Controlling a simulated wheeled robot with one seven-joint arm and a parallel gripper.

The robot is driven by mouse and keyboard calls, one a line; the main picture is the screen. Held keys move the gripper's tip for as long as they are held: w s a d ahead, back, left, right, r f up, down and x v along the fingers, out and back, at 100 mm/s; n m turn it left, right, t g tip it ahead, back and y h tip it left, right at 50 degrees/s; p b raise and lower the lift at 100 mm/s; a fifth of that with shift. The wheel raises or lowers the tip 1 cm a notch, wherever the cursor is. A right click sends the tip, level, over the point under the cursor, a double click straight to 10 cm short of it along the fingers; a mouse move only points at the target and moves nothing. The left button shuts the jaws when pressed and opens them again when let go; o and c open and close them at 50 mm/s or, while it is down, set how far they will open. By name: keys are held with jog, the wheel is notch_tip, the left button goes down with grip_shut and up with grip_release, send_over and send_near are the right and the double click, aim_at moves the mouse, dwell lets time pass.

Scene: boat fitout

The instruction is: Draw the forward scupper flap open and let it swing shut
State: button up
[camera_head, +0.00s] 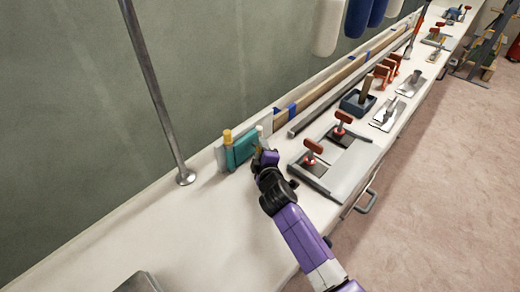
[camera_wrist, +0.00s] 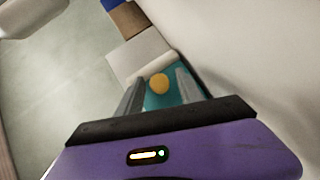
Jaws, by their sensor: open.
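The scupper flap is a teal panel (camera_head: 241,150) standing upright against a pale backing plate (camera_head: 220,155) on the white bench. In the wrist view my gripper (camera_wrist: 162,77) is open. A round yellow knob (camera_wrist: 159,84) on the teal flap (camera_wrist: 174,98) shows between its two fingers. I cannot tell whether either finger touches the knob.
A metal pole (camera_head: 160,95) stands left of the flap. To the right is a grey plate with red-handled clamps (camera_head: 312,149), then a blue box (camera_head: 357,103) and other fittings. The bench top (camera_head: 190,225) in front of and left of the flap is mostly clear.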

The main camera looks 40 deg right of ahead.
jog(key=shift+w+d+f, duration=0.1)
jog(key=shift+w+d, duration=0.1)
jog(key=shift+w, duration=0.05)
grip_shut()
jog(key=shift+f, duration=0.1)
dwell(1.2)
